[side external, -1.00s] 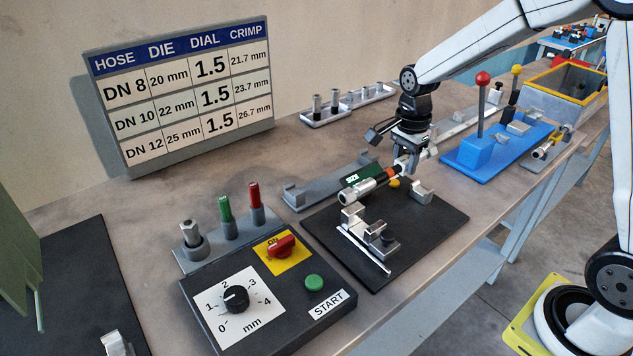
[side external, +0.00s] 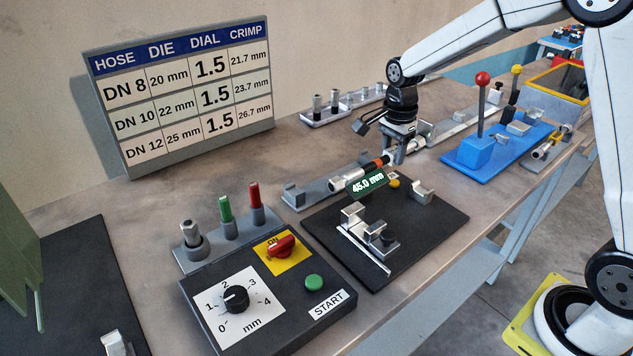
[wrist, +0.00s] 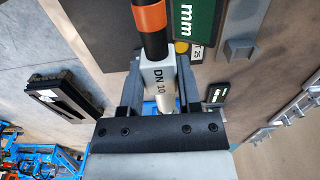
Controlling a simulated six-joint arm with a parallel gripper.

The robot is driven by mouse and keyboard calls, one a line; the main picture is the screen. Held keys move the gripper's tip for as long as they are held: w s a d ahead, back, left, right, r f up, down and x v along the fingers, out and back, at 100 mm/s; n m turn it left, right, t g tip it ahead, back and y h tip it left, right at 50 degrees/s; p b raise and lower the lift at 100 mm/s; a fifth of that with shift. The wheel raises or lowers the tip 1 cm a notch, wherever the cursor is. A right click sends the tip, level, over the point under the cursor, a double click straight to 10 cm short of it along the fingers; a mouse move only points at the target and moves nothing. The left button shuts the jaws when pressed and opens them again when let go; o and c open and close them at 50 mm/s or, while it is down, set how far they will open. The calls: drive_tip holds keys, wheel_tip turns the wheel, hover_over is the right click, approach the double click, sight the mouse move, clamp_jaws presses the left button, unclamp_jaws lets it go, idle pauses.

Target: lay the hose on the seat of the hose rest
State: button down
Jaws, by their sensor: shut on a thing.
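My gripper (side external: 402,158) is shut on the hose, around its pale collar marked DN 10 (wrist: 158,75). The hose (side external: 345,184) has a silvery end at the left, then a black part and an orange band, which shows in the wrist view (wrist: 149,18). It is held raised and roughly level, pointing left. A low grey rest with upright end pieces (side external: 296,197), seemingly the hose rest, lies behind the black plate. The hose's silvery end appears over its right part in the side view. The hose and gripper hide the rest's right part, so I cannot tell whether they touch.
A black plate (side external: 440,222) carries a metal gauge (side external: 372,235) and a green display reading 45.0 mm (side external: 367,184). A control box (side external: 275,300) stands in front left. A blue lever base (side external: 490,160) stands at the right.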

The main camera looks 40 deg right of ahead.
drive_tip(key=w, duration=1.4)
drive_tip(key=shift+w, duration=0.3)
drive_tip(key=shift+f, duration=0.1)
drive_tip(key=shift+f, duration=0.25)
drive_tip(key=shift+f, duration=4.1)
drive_tip(key=shift+f, duration=0.65)
drive_tip(key=shift+c, duration=1.1)
unclamp_jaws()
drive_tip(key=shift+a, duration=0.1)
